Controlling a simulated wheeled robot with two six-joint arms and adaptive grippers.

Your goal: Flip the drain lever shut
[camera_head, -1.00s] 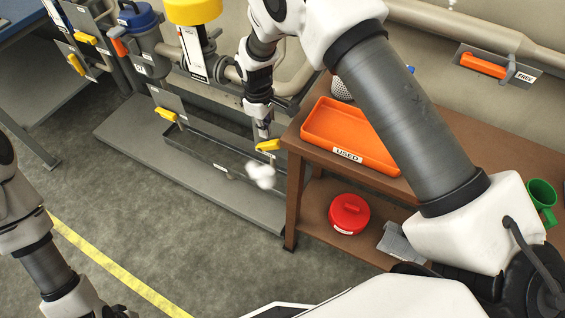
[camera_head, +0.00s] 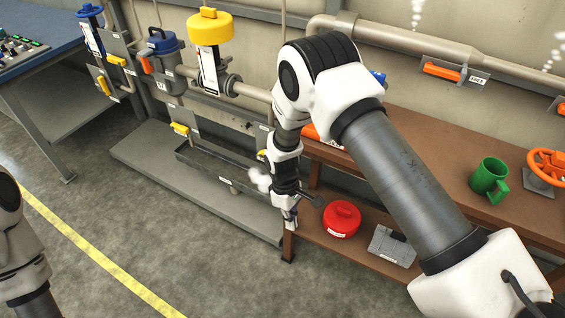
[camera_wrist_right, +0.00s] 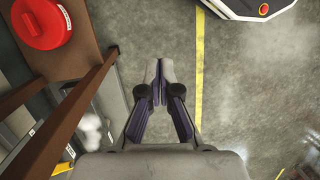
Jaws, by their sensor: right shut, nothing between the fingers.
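A yellow lever (camera_head: 262,154) sits by a low pipe behind the dark drip tray. My right arm hides part of it, and its label is too small to read. A yellow patch, probably the same lever, shows at the lower left of the right wrist view (camera_wrist_right: 62,168). Another yellow lever (camera_head: 180,128) sits further left on a grey plate. White steam (camera_head: 260,179) hangs beside the partly hidden lever. My right gripper (camera_head: 291,222) points down by the bench's front left leg, apart from the lever. Its fingers (camera_wrist_right: 158,70) are shut and empty. My left gripper is out of view.
The brown bench (camera_head: 450,165) holds a green mug (camera_head: 490,178); its lower shelf carries a red lidded pot (camera_head: 342,219). A bench leg (camera_head: 288,244) stands close to my right gripper. The floor (camera_head: 190,240) in front is clear.

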